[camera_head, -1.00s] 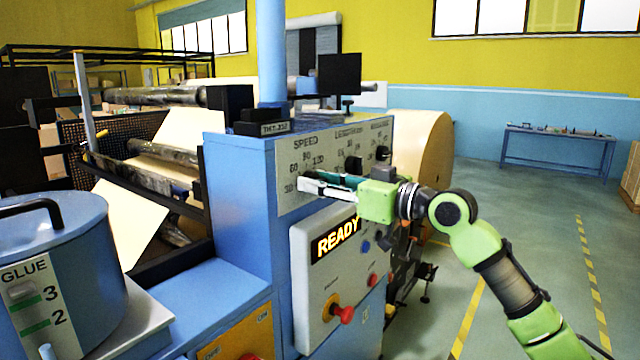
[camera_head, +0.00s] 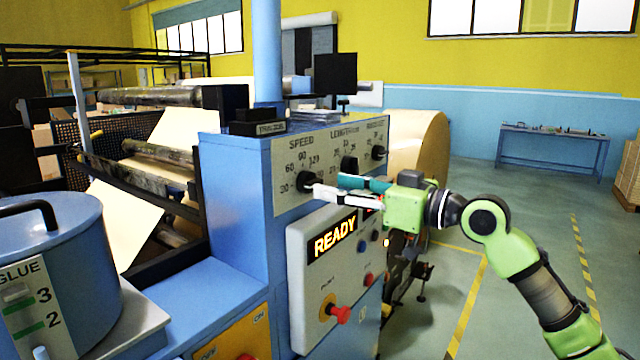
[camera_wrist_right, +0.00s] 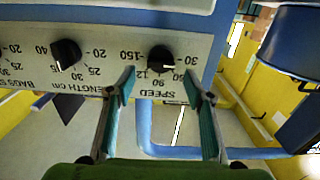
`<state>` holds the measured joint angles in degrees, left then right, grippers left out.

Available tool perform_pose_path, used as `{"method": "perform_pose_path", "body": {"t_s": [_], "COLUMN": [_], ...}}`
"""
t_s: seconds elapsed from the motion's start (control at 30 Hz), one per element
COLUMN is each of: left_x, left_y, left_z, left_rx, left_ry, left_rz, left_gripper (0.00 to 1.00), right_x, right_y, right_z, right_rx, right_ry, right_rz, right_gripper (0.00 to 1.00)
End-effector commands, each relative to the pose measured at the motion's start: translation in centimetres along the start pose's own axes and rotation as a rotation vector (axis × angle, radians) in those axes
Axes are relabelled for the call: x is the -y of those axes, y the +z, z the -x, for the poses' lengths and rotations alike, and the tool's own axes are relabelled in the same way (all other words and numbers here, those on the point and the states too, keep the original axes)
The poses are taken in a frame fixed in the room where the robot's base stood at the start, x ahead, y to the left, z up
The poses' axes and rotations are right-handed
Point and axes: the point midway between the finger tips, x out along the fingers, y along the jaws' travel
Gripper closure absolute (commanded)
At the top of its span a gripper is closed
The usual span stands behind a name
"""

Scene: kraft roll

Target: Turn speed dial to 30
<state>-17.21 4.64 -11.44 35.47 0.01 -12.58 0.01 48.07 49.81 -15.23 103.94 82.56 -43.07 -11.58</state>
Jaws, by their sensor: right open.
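The black speed dial (camera_head: 307,181) is on the grey panel of the blue machine, under the word SPEED, with 30 at its left. It also shows upside down in the right wrist view (camera_wrist_right: 161,58), where its white pointer mark lies on the side of the 30. My right gripper (camera_head: 330,185) is open, its two fingers apart and empty. In the right wrist view the fingertips (camera_wrist_right: 160,80) stand short of the dial, one to each side of it. My left gripper is not in view.
The length dial (camera_head: 349,165) and another dial (camera_head: 378,152) are to the right on the same panel. Below is a control box with a lit READY display (camera_head: 335,238) and a red knob (camera_head: 340,314). A blue glue pot (camera_head: 60,270) stands at the left.

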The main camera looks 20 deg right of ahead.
Motion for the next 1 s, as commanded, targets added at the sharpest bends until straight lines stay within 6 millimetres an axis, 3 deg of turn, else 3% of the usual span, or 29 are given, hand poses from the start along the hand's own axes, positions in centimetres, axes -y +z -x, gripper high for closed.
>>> {"method": "perform_pose_path", "body": {"t_s": [0.2,0.4,1.0], "left_x": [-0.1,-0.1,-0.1], "left_y": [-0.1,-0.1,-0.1], "left_z": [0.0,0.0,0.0], "left_rx": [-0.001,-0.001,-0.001], "left_ry": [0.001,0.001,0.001], "left_rz": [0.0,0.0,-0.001], "left_gripper": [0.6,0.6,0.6], "right_x": [0.0,0.0,0.0], "right_y": [0.2,0.1,0.0], "right_z": [4.2,6.0,6.4], "right_rx": [0.003,0.002,0.0], "right_ry": [0.002,0.0,0.0], "right_rz": [0.0,-0.001,0.0], "right_gripper": [0.52,0.52,0.52]}}
